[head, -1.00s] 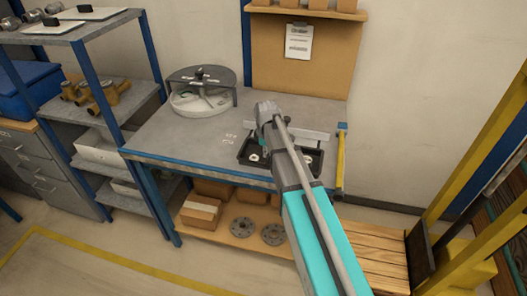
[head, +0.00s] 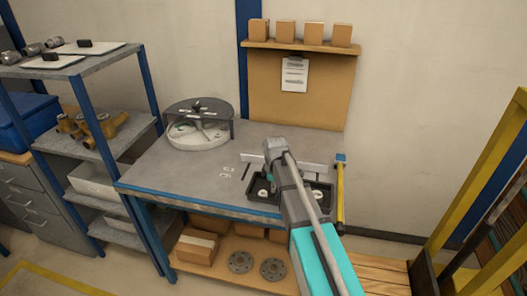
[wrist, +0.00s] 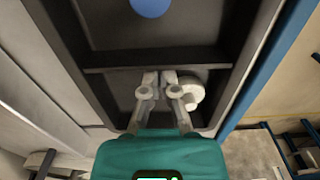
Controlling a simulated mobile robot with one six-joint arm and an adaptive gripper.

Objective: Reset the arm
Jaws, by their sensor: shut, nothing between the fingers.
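My arm reaches over the workbench (head: 190,182) in the head view, its end above the black tray (head: 322,197). The arm hides part of the tray. In the wrist view my gripper (wrist: 158,78) has its fingers together, with nothing between them. It is over a compartment of the black tray (wrist: 115,60). A pale round part (wrist: 192,92) lies in that compartment, just right of the fingers in the picture. A blue round thing (wrist: 152,5) shows in the other compartment, cut off by the top edge.
A round fixture with a dark raised lid (head: 198,122) stands on the bench's left. A yellow post (head: 340,195) is at the bench's right corner. A metal shelf (head: 60,65) stands left. Cardboard boxes (head: 300,36) line the ledge above. The bench's front left is clear.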

